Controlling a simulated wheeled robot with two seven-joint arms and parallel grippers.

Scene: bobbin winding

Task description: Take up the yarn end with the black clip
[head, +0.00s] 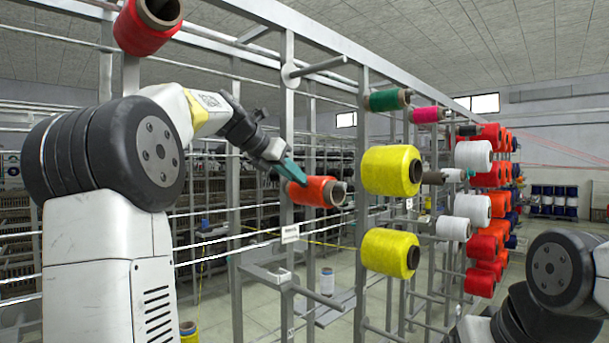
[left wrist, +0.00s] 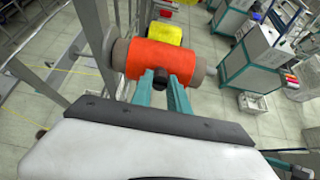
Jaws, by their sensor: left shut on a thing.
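An orange-red bobbin (head: 314,191) sits on a peg of the metal rack, its grey-brown core showing at the end. It also shows in the left wrist view (left wrist: 157,60). My left gripper (head: 300,180), with teal fingers, reaches the bobbin's near upper side from the left. In the left wrist view a small black piece, which looks like the black clip (left wrist: 160,78), sits between the fingertips, against or just in front of the orange yarn. The gripper is shut on it. I cannot make out the yarn end itself.
Two large yellow bobbins (head: 390,170) hang on the rack to the right, with white and red ones beyond. A red bobbin (head: 148,25) hangs at the upper left. Rack uprights (head: 287,100) and bare pegs (head: 318,67) stand close around my left arm.

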